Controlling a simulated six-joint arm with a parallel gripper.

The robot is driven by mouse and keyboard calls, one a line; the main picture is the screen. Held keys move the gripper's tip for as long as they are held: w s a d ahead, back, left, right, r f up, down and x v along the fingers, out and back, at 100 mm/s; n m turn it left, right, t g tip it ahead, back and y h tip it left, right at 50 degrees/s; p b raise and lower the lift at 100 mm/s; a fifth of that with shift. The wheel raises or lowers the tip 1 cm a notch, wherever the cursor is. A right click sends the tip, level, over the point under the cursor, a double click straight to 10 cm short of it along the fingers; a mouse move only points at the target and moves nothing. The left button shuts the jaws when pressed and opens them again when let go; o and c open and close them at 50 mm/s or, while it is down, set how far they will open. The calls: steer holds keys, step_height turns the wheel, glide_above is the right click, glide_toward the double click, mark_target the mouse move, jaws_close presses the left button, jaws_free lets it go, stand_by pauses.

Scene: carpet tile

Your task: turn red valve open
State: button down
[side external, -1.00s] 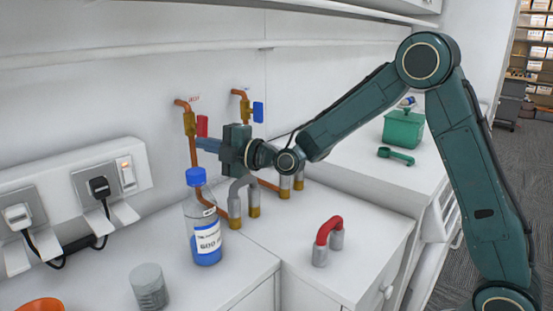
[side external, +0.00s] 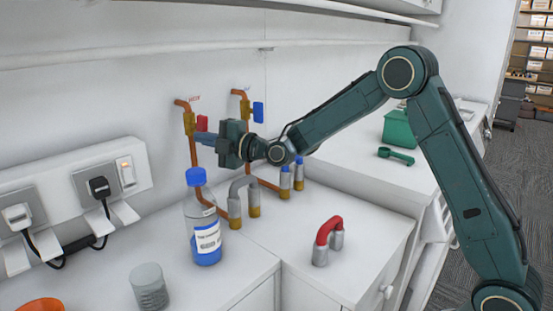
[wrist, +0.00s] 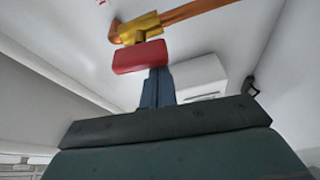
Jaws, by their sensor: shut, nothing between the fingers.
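The red valve handle (side external: 202,123) sits on a brass valve body (side external: 189,123) on the left copper pipe at the wall. In the side view its lower part is hidden behind my gripper (side external: 204,139). In the wrist view the red handle (wrist: 140,57) lies just beyond the tips of my gripper's blue-grey fingers (wrist: 156,76), with the brass body (wrist: 137,28) behind it. My gripper is shut and empty. Its fingertips are at the lower edge of the handle; I cannot tell whether they touch it.
A blue valve handle (side external: 258,112) is on the pipe to the right. A blue-capped bottle (side external: 204,225) stands below my gripper. A green box (side external: 398,130) is farther right.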

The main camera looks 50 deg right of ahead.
steer(key=shift+d+f, duration=0.15)
steer(key=shift+d, duration=0.55)
steer(key=a, duration=0.5)
steer(key=v, duration=1)
steer(key=shift+r, duration=0.3)
steer(key=shift+s, duration=0.1)
